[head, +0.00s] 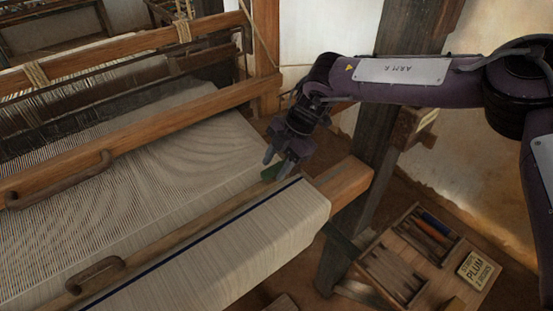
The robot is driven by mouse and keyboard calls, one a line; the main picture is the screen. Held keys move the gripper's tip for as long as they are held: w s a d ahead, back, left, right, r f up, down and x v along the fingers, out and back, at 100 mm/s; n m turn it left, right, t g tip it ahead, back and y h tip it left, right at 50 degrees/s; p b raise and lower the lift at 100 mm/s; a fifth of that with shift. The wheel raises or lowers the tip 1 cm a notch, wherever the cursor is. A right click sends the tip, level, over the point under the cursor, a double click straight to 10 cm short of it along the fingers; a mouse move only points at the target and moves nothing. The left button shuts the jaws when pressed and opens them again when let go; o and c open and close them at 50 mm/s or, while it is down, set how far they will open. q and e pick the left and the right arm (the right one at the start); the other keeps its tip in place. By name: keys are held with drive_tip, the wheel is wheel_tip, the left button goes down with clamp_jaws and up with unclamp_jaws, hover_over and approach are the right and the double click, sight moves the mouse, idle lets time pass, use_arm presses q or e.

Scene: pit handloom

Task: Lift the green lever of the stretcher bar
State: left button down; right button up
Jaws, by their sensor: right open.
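A small green piece (269,173), which looks like the lever, shows at the right edge of the cloth. It is partly hidden by my right gripper (276,166). The right gripper points down at it with fingers apart, and I cannot tell whether they touch it. A wooden bar (152,247) with an iron handle (95,274) crosses the cloth towards that spot. I cannot tell clearly whether it is the stretcher bar. My left gripper is not in view.
Pale cloth (225,262) with a dark blue stripe wraps over the front beam (345,182). A second wooden beam (140,132) crosses behind. A dark post (362,150) stands close to my right arm. A wooden tray (400,262) with coloured bobbins sits at lower right.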

drive_tip(key=shift+s, duration=0.15)
clamp_jaws()
